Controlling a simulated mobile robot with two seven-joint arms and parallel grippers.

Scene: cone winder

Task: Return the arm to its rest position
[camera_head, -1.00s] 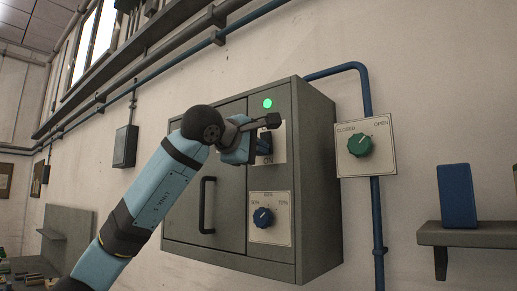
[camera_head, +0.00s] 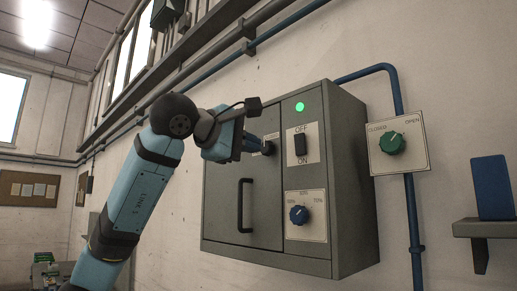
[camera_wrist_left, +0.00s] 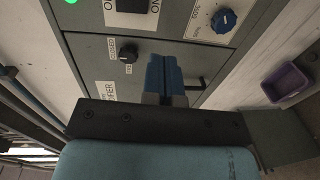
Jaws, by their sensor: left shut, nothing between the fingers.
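My left gripper (camera_head: 252,142) is shut and empty, with its blue fingers in front of the door of the grey cabinet (camera_head: 225,225). It sits left of the black OFF/ON switch (camera_head: 300,145), clear of it. A small black knob (camera_head: 268,148) on the door shows just past the fingertips; I cannot tell the gap in the head view. In the left wrist view the closed blue fingers (camera_wrist_left: 165,75) point at the door, with the knob (camera_wrist_left: 128,54) to their left. My right gripper is out of view.
A green lamp (camera_head: 299,107) is lit above the switch, and a blue dial (camera_head: 298,215) is below it. A green valve knob (camera_head: 391,143) is on the wall at right. A blue block (camera_head: 491,187) stands on a shelf (camera_head: 490,228). A purple bin (camera_wrist_left: 287,82) shows in the wrist view.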

